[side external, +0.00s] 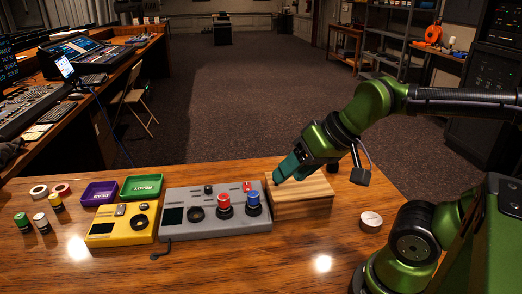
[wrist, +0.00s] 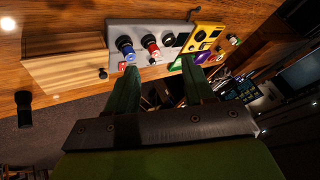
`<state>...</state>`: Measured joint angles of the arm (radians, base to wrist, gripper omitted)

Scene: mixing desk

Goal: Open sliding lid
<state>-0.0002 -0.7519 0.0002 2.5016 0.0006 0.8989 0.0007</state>
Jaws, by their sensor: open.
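A light wooden box (side external: 301,208) with a slatted top stands on the desk, right of the grey control panel, in the side view. Its top looks closed; I cannot make out where the lid ends. In the wrist view the box (wrist: 68,68) lies at the left. My gripper (side external: 286,172) is over the back left part of the box in the side view, its teal fingers partly hiding the top. I cannot tell whether it touches. In the wrist view my gripper (wrist: 158,82) has its fingers wide apart with nothing between them, pointing toward the panel, with the box to the left.
The grey panel (side external: 180,226) with red and blue knobs adjoins the box. A yellow device (side external: 103,232), purple tray (side external: 97,193) and green tray (side external: 141,187) are further left. The front desk strip is mostly clear.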

